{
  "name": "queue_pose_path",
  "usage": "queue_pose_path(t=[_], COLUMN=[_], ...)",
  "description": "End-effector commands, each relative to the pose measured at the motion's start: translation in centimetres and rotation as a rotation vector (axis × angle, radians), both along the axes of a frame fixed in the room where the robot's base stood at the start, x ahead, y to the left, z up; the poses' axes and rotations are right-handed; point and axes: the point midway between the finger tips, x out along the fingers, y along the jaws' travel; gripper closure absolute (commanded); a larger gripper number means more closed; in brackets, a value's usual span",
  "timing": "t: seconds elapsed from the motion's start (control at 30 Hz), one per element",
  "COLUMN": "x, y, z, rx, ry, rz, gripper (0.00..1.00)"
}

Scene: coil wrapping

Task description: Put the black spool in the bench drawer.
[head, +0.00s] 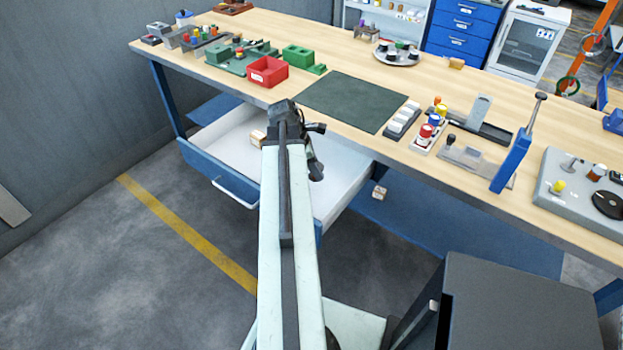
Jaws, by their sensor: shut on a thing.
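The bench drawer (222,140) is pulled open under the bench, with a white inside and a blue front. My gripper (313,160) is over the drawer's inside, mostly hidden behind my own arm. It is shut on a small dark thing (316,173), which looks like the black spool, though my arm hides much of it. I cannot tell whether the dark thing touches the drawer floor. A small wooden block (257,138) lies in the drawer, left of my arm.
The wooden bench top (330,55) carries a red bin (267,71), a dark green mat (353,101) and several fixtures. A round tray (398,56) with spools stands at the back. Another small block (379,193) shows right of the drawer. The drawer's left part has free room.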

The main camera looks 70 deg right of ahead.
Motion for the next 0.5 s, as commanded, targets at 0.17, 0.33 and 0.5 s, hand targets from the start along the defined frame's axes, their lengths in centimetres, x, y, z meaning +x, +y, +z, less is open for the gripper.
queue_pose_path(t=[0.17,0.33,0.5], x=[0.0,0.0,0.1], y=[0.0,0.0,0.0], z=[-2.2,-3.7,-6.2], rx=[0.0,0.0,0.0], ry=[0.0,0.0,0.0], rz=[0.0,0.0,0.001], gripper=[1.0,1.0,1.0])
